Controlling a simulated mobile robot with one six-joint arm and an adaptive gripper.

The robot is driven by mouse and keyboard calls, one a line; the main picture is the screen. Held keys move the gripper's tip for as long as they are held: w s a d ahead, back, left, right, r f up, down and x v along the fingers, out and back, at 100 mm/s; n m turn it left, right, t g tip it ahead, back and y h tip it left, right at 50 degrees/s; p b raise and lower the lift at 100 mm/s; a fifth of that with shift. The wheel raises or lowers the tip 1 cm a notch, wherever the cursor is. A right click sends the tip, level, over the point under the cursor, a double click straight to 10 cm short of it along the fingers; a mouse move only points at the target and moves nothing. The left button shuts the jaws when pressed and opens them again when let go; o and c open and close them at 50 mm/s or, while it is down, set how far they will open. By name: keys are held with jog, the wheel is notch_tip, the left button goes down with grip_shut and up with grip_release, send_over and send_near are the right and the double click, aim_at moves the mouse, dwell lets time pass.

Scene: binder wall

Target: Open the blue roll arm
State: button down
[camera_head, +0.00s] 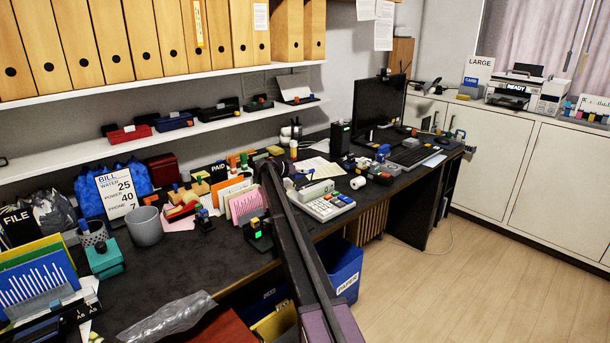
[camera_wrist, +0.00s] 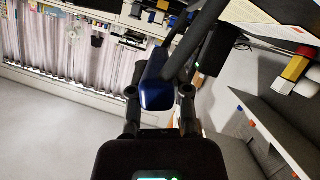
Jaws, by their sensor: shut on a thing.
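In the wrist view a glossy dark blue part (camera_wrist: 157,95) lies between the two fingers of my gripper (camera_wrist: 158,90), which is shut on it. It looks like the blue roll arm, though its far end runs into dark shapes and its hinge cannot be made out. In the head view my dark arm reaches from the bottom middle over the desk. My gripper and the blue part cannot be told apart there among the small desk items near the arm's far end.
A calculator (camera_head: 330,207) and a white paper roll (camera_head: 358,183) stand right of my arm on the dark desk (camera_head: 150,285). A monitor (camera_head: 379,105) stands farther back. A blue paper bin (camera_head: 346,272) is below the desk edge. The floor (camera_head: 480,270) at the right is clear.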

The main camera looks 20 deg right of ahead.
jog(key=shift+w+a+f+n+g+h+b, duration=0.1)
jog(key=shift+w+a+n+g+h+b, duration=0.15)
jog(key=shift+w+n+g+b, duration=0.4)
jog(key=shift+w+a+f+n+g+h+b, duration=0.1)
jog(key=shift+w+n+g+h+b, duration=0.2)
jog(key=shift+w+n, duration=0.65)
jog(key=shift+s, duration=0.25)
jog(key=c, duration=0.6)
grip_release()
jog(key=shift+o, duration=0.2)
jog(key=shift+s+r, duration=0.1)
